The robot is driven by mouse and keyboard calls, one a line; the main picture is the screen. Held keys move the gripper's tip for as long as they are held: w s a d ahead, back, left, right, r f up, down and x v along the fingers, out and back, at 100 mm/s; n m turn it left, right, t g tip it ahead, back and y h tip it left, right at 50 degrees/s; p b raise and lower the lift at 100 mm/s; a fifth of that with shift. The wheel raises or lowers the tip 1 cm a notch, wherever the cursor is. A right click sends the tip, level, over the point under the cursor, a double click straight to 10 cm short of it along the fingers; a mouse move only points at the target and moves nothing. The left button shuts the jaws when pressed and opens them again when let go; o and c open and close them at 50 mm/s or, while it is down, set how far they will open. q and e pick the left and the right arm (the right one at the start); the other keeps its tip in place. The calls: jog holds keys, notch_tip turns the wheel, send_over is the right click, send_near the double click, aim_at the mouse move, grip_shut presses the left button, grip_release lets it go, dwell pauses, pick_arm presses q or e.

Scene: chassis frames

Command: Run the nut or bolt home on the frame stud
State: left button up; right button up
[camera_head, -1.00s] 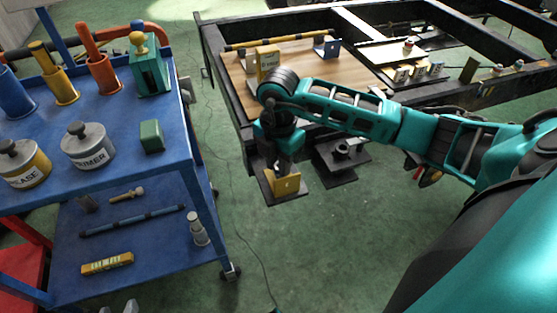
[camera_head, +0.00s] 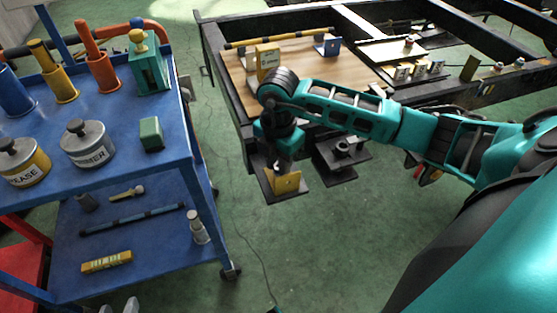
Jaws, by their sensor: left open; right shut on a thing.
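My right arm reaches in from the right, and its gripper (camera_head: 279,164) points down beside a yellow upright plate (camera_head: 287,183) on a dark flat bracket (camera_head: 270,192) at the near corner of the chassis frame. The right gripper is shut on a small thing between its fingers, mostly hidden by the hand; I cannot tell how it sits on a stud. A second dark bracket (camera_head: 329,163) just to the right carries a short round dark piece (camera_head: 342,148). My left gripper is not recognisable in the view.
A blue cart (camera_head: 182,160) stands at the left, carrying tins, coloured cylinders and a green block (camera_head: 151,133). A bolt-like part (camera_head: 127,193) lies on its lower shelf. The frame (camera_head: 222,80) holds a wooden board with blocks. Green floor lies clear between cart and frame.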

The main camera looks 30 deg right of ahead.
jog(key=shift+f, duration=0.5)
dwell(0.7)
jog(key=o, duration=0.4)
grip_shut()
jog(key=shift+r+m+p, duration=0.2)
jog(key=shift+m+p, duration=0.25)
jog(key=shift+m, duration=0.25)
jog(key=m+p, duration=0.2)
jog(key=m, duration=0.1)
jog(key=shift+w, duration=0.1)
jog(key=shift+f+m+p, duration=0.1)
jog(key=shift+m+p, duration=0.3)
jog(key=shift+m, duration=0.3)
jog(key=shift+f, duration=0.1)
